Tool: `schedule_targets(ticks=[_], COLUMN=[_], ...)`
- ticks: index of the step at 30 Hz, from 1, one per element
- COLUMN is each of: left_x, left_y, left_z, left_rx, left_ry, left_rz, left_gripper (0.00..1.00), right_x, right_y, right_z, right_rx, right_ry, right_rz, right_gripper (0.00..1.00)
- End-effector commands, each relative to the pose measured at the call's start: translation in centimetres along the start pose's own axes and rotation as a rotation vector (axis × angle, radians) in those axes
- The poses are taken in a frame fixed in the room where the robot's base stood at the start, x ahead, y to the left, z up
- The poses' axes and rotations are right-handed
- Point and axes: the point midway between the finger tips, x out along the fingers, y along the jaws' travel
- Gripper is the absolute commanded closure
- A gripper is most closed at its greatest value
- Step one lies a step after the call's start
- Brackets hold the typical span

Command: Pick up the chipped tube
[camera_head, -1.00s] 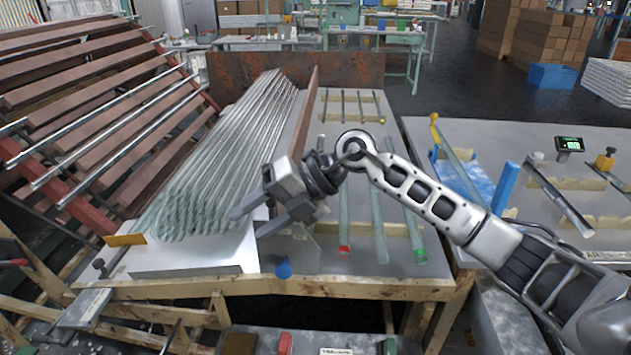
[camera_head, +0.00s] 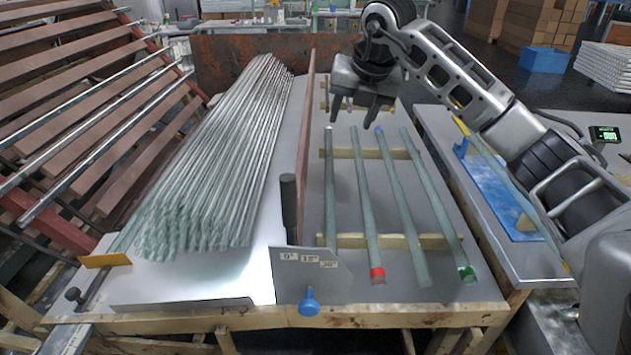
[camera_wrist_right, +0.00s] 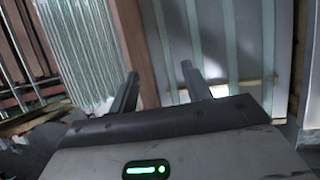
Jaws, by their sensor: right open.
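Several separate glass tubes lie side by side on two wooden rests on the bench right of the brown divider. One is plain (camera_head: 330,190), one has a red near end (camera_head: 366,205), one has a blue far end (camera_head: 402,205), and one has a green near end (camera_head: 437,205). I cannot tell which is chipped. My right gripper (camera_head: 351,122) is open and empty, fingers pointing down near the far ends of the left tubes. Its fingers also show in the right wrist view (camera_wrist_right: 160,75), with tubes beyond them. My left gripper is out of view.
A dense bundle of tubes (camera_head: 215,150) lies left of the brown divider (camera_head: 305,140). A dark upright handle (camera_head: 290,205) and an angle-marked plate (camera_head: 312,275) stand at the near edge. A slatted rack (camera_head: 80,110) is left; another bench with a blue tray (camera_head: 500,190) is right.

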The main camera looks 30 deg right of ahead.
Motion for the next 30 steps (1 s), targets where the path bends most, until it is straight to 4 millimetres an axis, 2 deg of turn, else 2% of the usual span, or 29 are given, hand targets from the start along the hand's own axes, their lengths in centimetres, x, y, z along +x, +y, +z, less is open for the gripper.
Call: schedule_targets(ticks=[1,8,17,24,30], left_x=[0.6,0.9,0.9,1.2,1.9], left_y=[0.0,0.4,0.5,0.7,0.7], left_z=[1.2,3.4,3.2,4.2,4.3], left_rx=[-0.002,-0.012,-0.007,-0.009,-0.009], left_ry=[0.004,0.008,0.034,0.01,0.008], left_rz=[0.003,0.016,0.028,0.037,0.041], left_gripper=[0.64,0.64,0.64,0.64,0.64], right_x=[1.5,4.4,7.1,12.2,15.4], right_y=[-0.3,-0.9,-1.2,-1.1,-1.0], right_z=[-0.6,-1.8,-2.4,-2.4,-2.4], right_rx=[0.0,-0.001,-0.001,0.0,-0.001], right_ry=[-0.001,-0.001,0.002,0.004,0.002], right_rz=[0.001,0.003,0.001,0.002,0.003], right_gripper=[0.51,0.51,0.51,0.51,0.51])
